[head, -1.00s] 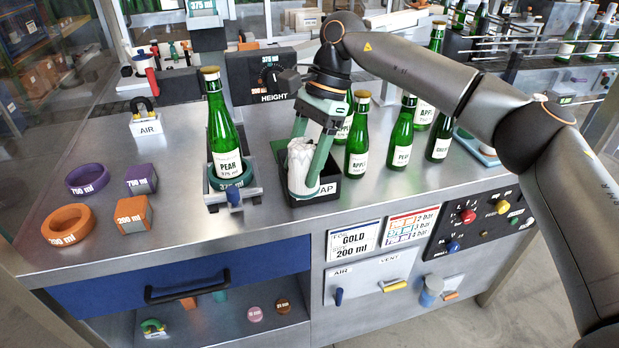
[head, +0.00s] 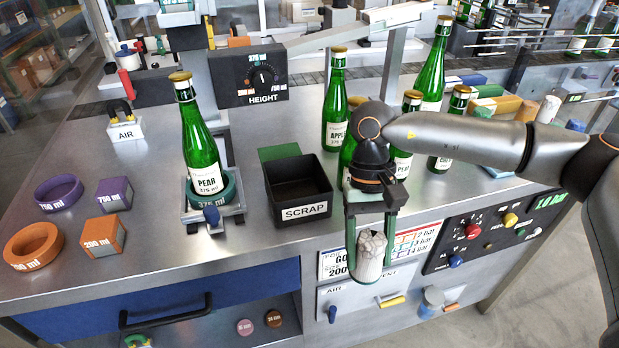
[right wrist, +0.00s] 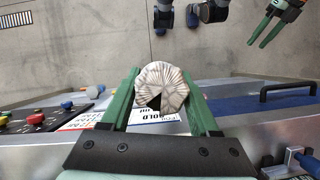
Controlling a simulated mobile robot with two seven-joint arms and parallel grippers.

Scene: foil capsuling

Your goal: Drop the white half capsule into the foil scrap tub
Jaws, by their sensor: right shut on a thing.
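The white half capsule (head: 370,257), a pleated pale foil piece, is held between the two green fingers of my right gripper (head: 370,258). It hangs in front of the bench's front edge, right of and nearer than the tub. In the right wrist view the capsule (right wrist: 162,88) sits between the fingers, with a dark notch in its lower edge. The black scrap tub (head: 299,212), labelled SCRAP, stands on the bench and looks empty. My left gripper (right wrist: 265,30) shows at the top right of the right wrist view, its green fingers apart, with nothing between them.
A PEAR bottle (head: 200,150) stands in a green-ringed holder left of the tub. Several green bottles (head: 335,105) stand behind and right of it. Orange and purple rings and blocks (head: 103,237) lie at the left. A control panel (head: 470,232) is on the front right.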

